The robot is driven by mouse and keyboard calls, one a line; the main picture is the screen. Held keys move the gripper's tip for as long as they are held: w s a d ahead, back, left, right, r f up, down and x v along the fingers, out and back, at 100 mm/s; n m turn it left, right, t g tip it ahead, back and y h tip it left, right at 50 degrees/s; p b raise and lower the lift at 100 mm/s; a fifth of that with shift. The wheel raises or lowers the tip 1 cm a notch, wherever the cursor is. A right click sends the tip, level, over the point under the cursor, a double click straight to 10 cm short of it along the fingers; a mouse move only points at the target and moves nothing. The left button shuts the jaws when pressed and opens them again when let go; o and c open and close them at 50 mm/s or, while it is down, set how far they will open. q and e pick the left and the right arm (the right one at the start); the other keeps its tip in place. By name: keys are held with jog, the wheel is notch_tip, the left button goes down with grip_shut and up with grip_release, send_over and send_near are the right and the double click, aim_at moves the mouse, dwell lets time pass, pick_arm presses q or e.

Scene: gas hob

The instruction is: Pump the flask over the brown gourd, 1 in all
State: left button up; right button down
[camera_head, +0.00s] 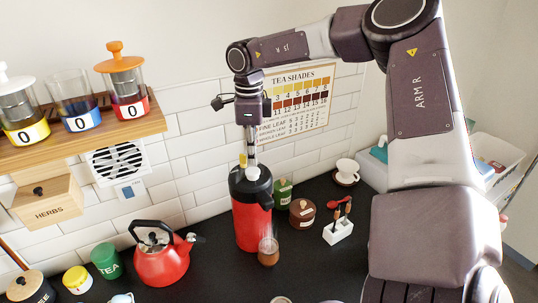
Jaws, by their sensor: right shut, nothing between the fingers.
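The red flask (252,225) with a black top stands upright on the dark counter. A pale round piece (252,173) shows on its top. The brown gourd (269,257) stands at the flask's front right, near its spout side. My right gripper (251,160) points down over the flask's top, shut and empty. Its tips are at or just above the pale piece; I cannot tell whether they touch. My left gripper is not in view.
A red kettle (163,262) and green tea tin (106,261) stand left of the flask. A green bottle (283,193), brown pot (302,213), white holder (338,232) and white cup (346,170) stand to the right. A wooden shelf (85,141) holds several jars.

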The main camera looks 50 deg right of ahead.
notch_tip(320, 180, up, 6)
jog(key=p, duration=0.2)
jog(key=shift+f+p, duration=0.15)
jog(key=shift+p, duration=0.2)
jog(key=shift+f, duration=0.1)
dwell(0.3)
